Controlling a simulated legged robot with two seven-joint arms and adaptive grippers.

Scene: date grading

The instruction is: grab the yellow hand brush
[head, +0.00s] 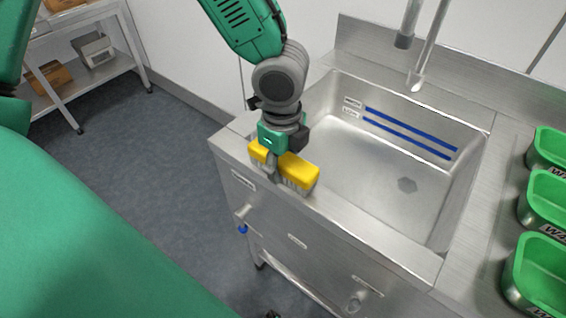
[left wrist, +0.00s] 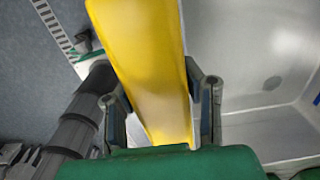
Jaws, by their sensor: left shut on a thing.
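The yellow hand brush (head: 299,171) is at the front left rim of the steel sink in the head view, with its pale bristles facing down. My left gripper (head: 272,168) comes down on it from above and is shut on its body. In the left wrist view the yellow brush (left wrist: 148,60) runs between the two fingers of my left gripper (left wrist: 160,112), one on each side. I cannot tell whether the bristles touch the rim. My right gripper is not in view.
The steel sink (head: 345,185) has an empty basin with two blue lines on its back wall. A faucet (head: 415,80) hangs over it. Several green bins (head: 540,272) stand on the right counter. A shelf rack (head: 105,68) with boxes is at the far left. The floor between is clear.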

